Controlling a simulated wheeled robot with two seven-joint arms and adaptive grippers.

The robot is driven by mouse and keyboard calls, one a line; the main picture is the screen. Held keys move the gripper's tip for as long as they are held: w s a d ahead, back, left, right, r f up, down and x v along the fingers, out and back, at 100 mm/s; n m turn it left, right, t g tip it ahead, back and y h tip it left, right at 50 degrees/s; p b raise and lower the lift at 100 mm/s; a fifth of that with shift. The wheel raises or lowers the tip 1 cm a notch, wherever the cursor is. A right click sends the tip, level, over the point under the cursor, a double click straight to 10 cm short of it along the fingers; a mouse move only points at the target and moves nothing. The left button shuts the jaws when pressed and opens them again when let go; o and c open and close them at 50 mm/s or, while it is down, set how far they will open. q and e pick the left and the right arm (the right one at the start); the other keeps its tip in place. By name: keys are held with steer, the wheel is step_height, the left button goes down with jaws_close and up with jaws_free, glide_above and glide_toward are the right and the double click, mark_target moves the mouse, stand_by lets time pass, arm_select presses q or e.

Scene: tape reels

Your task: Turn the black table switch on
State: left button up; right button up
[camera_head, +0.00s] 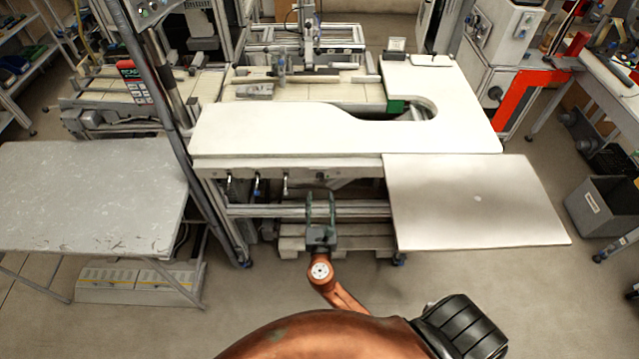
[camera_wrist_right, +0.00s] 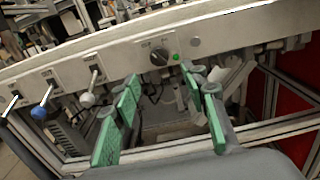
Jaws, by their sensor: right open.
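The black table switch (camera_wrist_right: 159,56) is a round rotary knob on the pale front rail of the worktable, in the upper middle of the right wrist view. A small green light (camera_wrist_right: 176,57) sits just right of it. In the head view the switch is too small to make out. My right gripper (camera_head: 321,203) is open and empty in front of the table's front edge. In the right wrist view its green-padded fingers (camera_wrist_right: 159,80) point toward the rail, spread below the switch, apparently apart from it. My left gripper is not in view.
Left of the switch, levers with a white knob (camera_wrist_right: 88,99) and a blue knob (camera_wrist_right: 40,112) stick out from the rail. The white tabletop (camera_head: 270,130) lies above, with a lower white side panel (camera_head: 470,205) to the right. A grey table (camera_head: 90,190) stands at left.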

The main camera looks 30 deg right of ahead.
mark_target(320, 180)
steer(key=x, duration=0.6)
steer(key=shift+w+d+r, duration=0.2)
steer(key=shift+w, duration=0.1)
steer(key=shift+w+d, duration=0.15)
steer(key=shift+w, duration=0.1)
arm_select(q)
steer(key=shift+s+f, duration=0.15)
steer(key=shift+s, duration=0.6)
arm_select(e)
steer(key=shift+w+d, duration=0.1)
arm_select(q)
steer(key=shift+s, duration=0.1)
arm_select(e)
steer(key=shift+f, duration=0.1)
jaws_close()
